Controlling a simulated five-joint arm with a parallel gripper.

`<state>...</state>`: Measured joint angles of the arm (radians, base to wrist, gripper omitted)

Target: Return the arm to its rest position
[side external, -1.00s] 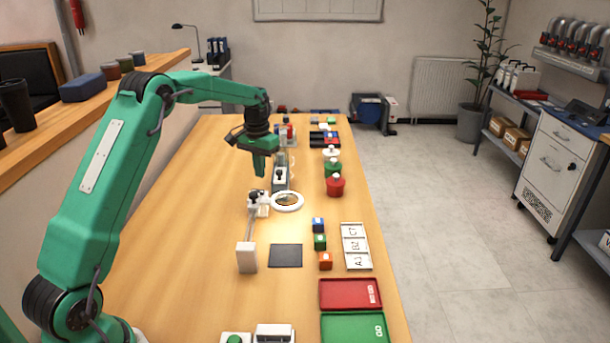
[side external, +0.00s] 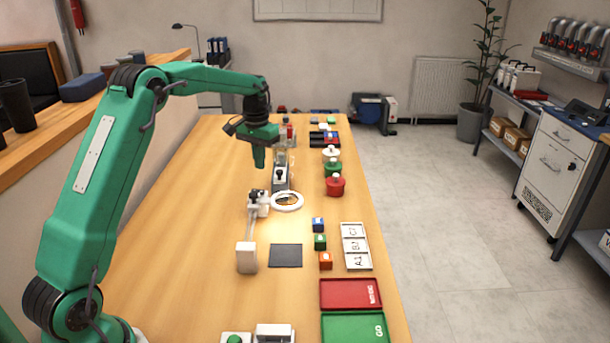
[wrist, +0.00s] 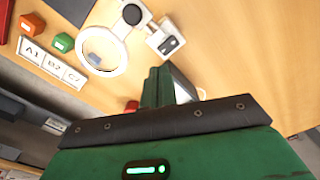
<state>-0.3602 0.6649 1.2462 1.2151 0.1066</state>
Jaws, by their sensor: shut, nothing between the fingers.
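My green gripper (side external: 259,158) hangs above the left-middle part of the wooden table, pointing down, apart from everything on it. Its fingers are together with nothing between them; they also show in the wrist view (wrist: 157,85). A white ring (side external: 287,201) on a stand is below and to the right of the gripper. A dark grey device (side external: 281,178) stands just behind the ring, partly near the fingers in the picture. The ring also shows at the top of the wrist view (wrist: 101,50).
A red tray (side external: 350,293) and a green tray (side external: 354,327) lie in front. The table's left side is clear.

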